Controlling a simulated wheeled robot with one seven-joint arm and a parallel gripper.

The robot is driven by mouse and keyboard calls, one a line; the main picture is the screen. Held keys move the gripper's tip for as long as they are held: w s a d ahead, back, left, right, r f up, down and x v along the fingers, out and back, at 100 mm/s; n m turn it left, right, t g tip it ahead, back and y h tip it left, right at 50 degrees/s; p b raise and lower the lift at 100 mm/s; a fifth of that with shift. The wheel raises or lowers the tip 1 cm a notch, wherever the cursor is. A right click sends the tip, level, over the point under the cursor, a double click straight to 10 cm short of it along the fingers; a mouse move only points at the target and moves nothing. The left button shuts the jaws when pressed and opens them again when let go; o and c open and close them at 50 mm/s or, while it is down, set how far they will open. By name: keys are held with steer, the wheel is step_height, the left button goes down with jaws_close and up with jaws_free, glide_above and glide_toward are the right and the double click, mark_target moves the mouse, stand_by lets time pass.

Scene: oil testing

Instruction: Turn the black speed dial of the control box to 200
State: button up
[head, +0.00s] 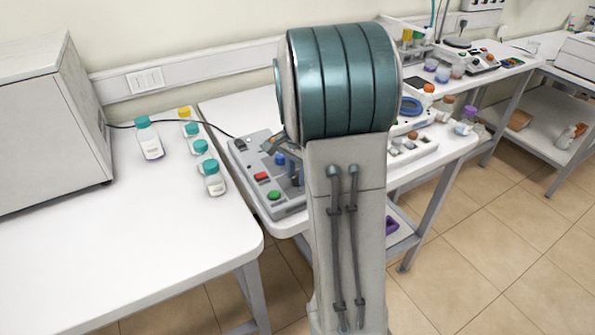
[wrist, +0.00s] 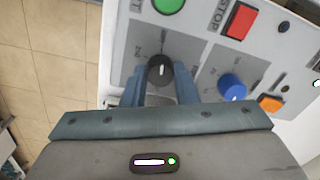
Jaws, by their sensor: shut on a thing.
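The grey control box (head: 262,185) stands on the white table in the head view, partly hidden behind my arm. In the wrist view its panel (wrist: 200,50) fills the upper part. The black speed dial (wrist: 160,68) has a white pointer mark and sits between the two blue fingers of my gripper (wrist: 161,84). The gripper is shut on the dial. The scale numbers around the dial are partly covered and too small to read surely.
The panel also carries a green button (wrist: 168,5), a red stop button (wrist: 241,20), a blue knob (wrist: 232,87) close right of the fingers, and an orange switch (wrist: 270,103). Bottles with teal caps (head: 214,180) stand left of the box. The left table's front is clear.

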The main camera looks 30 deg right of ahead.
steer(key=shift+r, duration=0.1)
stand_by(0.3)
steer(key=o, duration=1)
step_height(320, 180, up, 14)
steer(key=shift+s, duration=0.2)
steer(key=shift+d, duration=0.1)
steer(key=s+a+f+n+t, duration=0.1)
steer(key=s+a+f+n, duration=0.2)
steer(key=s+a+n, duration=0.3)
steer(key=s+a+f+n+t, duration=0.1)
steer(key=s+a+f+n, duration=0.3)
steer(key=s+a+n, duration=0.3)
steer(key=s+a, duration=0.1)
steer(key=s, duration=0.4)
steer(key=shift+s+f+t, duration=0.3)
steer(key=shift+s, duration=0.05)
